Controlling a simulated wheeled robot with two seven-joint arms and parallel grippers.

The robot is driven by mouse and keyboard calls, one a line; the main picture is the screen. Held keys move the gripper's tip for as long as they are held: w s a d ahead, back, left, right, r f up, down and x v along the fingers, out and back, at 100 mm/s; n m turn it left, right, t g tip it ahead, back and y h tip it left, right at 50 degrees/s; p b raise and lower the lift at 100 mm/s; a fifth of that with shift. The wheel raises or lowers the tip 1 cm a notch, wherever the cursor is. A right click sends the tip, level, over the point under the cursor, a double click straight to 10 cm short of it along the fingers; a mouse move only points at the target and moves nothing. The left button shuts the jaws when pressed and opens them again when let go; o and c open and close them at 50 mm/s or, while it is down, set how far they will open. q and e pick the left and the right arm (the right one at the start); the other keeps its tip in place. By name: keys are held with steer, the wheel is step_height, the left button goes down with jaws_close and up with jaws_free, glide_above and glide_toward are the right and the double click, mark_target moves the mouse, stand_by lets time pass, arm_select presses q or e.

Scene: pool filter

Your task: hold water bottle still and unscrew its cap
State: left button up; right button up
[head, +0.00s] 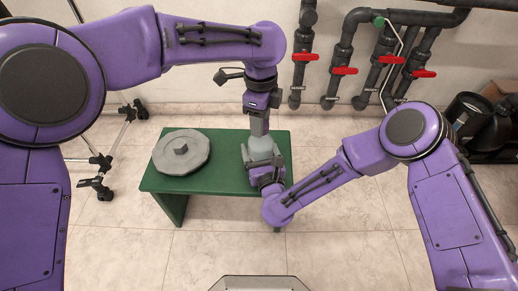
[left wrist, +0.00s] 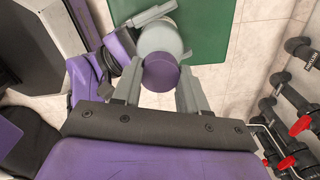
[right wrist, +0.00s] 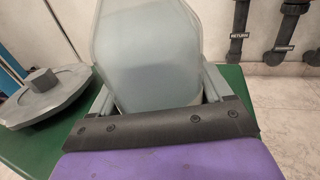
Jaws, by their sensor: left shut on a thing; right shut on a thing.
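The water bottle (head: 262,147) stands upright on the green table near its right end; it is pale grey and translucent. Its body fills the middle of the right wrist view (right wrist: 150,50). My right gripper (head: 262,163) is shut on the lower body from the front, one finger on each side. The purple cap (left wrist: 160,73) shows from above in the left wrist view. My left gripper (left wrist: 160,85) comes down from above and is shut on the cap, a finger at each side. In the head view the cap is hidden by the left gripper.
The green table (head: 225,152) also carries a grey round lid with a square knob (head: 182,155), left of the bottle. Dark pipes with red valve handles (head: 343,71) run along the back wall. A black tripod stand (head: 100,162) stands left of the table.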

arm_select(q)
steer(key=shift+r, duration=1.05)
steer(key=shift+r, duration=0.2)
steer(key=shift+r, duration=1.95)
arm_select(e)
steer(key=o, duration=1.1)
steer(key=v, duration=1.2)
